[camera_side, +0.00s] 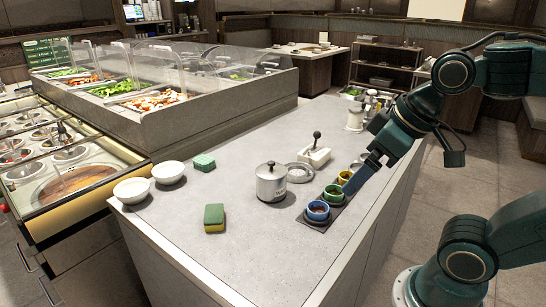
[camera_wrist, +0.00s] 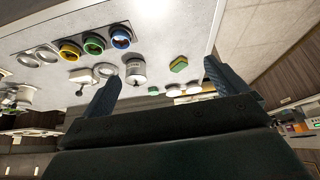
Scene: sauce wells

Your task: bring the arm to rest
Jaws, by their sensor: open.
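My gripper (camera_side: 350,187) is in the side view at the right, pointing down and left above the counter near the row of sauce wells. In the wrist view my gripper (camera_wrist: 162,70) has its two dark fingers wide apart with nothing between them. A blue bowl (camera_side: 318,209), a green bowl (camera_side: 333,194) and a yellow bowl (camera_side: 345,178) sit in a row in a dark holder. In the wrist view the blue bowl (camera_wrist: 121,38), green bowl (camera_wrist: 94,46) and yellow bowl (camera_wrist: 69,50) show beside two grey round wells (camera_wrist: 38,57). Whether the gripper touches anything is unclear.
A lidded steel pot (camera_side: 271,183), a grey ring (camera_side: 299,172) and a white block with a black-knobbed handle (camera_side: 314,154) stand left of the bowls. Two sponges (camera_side: 214,218) and two white bowls (camera_side: 132,191) lie farther left. The counter's front middle is clear.

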